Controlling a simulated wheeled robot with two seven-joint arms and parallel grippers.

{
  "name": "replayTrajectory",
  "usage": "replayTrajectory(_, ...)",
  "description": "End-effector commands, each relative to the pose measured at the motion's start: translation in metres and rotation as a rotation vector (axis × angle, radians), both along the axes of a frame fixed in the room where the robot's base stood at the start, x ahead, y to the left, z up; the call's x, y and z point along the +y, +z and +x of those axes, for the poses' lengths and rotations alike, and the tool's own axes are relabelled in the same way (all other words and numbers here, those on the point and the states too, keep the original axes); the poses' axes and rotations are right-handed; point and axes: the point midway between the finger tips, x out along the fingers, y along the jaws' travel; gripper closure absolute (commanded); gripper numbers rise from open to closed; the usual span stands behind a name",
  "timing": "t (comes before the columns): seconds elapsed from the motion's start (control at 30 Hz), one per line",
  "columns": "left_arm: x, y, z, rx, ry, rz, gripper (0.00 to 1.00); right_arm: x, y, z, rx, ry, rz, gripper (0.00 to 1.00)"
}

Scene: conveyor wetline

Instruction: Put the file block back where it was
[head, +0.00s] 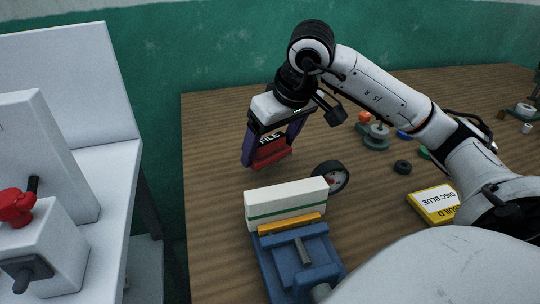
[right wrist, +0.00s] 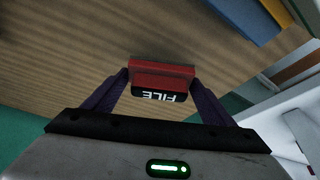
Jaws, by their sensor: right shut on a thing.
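The file block is red with a black label reading FILE (head: 270,152). My right gripper (head: 268,150) is shut on it, with a purple finger at each end of the block. In the head view the block is over the left part of the wooden table; I cannot tell how far above the top it is. In the right wrist view the block (right wrist: 162,73) sits between the two fingertips, with wood grain behind it. My left gripper is not in view.
A white machine (head: 60,180) stands left.

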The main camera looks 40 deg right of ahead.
Motion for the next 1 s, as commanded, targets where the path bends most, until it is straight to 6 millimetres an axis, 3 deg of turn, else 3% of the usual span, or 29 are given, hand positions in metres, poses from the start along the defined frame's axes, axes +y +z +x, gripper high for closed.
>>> replayTrajectory(0.1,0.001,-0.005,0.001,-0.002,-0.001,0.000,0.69,0.000,-0.023,-0.001,0.005,0.000,0.001,0.43)
replayTrajectory(0.2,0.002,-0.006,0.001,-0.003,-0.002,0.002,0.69,0.000,-0.032,-0.001,0.003,0.000,-0.001,0.43)
replayTrajectory(0.63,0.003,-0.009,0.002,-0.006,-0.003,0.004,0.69,0.000,-0.038,0.000,0.000,0.000,0.000,0.43)
replayTrajectory(0.67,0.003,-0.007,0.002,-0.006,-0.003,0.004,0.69,0.000,-0.037,0.000,0.001,0.000,0.000,0.17)
replayTrajectory(0.73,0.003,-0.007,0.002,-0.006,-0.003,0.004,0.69,0.000,-0.037,0.000,0.001,0.000,0.000,0.05)
replayTrajectory(1.0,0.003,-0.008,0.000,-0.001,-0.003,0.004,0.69,0.000,-0.037,0.000,0.002,0.000,0.000,0.04)
